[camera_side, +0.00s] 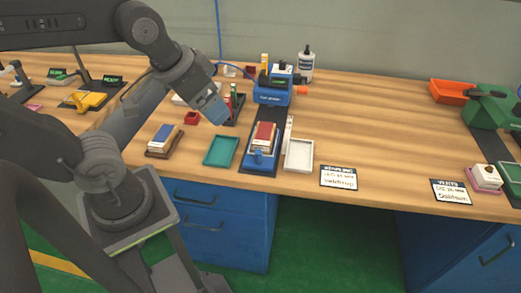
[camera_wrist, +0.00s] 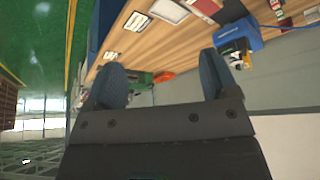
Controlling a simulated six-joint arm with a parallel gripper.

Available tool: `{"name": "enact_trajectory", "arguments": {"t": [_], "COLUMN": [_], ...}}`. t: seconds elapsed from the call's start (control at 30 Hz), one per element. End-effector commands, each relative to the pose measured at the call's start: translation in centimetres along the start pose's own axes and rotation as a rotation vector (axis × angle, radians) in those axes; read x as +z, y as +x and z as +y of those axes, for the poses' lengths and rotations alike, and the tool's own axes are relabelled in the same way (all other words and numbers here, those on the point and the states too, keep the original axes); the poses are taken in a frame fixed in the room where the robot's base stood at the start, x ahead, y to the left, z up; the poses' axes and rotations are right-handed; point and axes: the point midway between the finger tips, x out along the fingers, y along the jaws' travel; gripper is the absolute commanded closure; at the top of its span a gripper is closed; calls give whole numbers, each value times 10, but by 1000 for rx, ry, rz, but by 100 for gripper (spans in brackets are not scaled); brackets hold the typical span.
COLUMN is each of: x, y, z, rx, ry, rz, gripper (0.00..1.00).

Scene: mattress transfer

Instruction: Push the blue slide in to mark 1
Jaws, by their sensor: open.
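The blue slide (camera_side: 258,162) sits at the near end of a dark rail (camera_side: 267,117), with a red-topped block (camera_side: 264,134) on it. The blue machine (camera_side: 275,92) stands at the rail's far end, apart from the slide. I cannot make out mark 1. My gripper (camera_side: 214,108) is in the air to the left of the rail, above the table and apart from the slide. In the wrist view its two fingers (camera_wrist: 162,78) are spread with nothing between them. That view also shows the blue machine (camera_wrist: 236,36) and the red-topped block (camera_wrist: 206,7).
A teal tray (camera_side: 222,151) lies left of the slide, a white tray (camera_side: 299,155) right of it. A blue-topped block (camera_side: 163,136) is farther left. A dark holder (camera_side: 235,112) with upright items stands near my gripper. The table right of the white tray is largely clear.

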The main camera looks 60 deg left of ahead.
Motion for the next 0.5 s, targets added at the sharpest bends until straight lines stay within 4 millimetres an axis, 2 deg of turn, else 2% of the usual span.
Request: {"name": "enact_trajectory", "arguments": {"t": [0.03,0.17,0.3,0.5], "x": [-6,-29,-53,-72], "y": [6,31,68,131], "z": [-2,-9,-20,-38], "rx": [-5,-23,-50,-96], "ry": [-25,-124,-249,-416], "rz": [-28,-115,-217,-351], "gripper": [25,38,51,52]}}
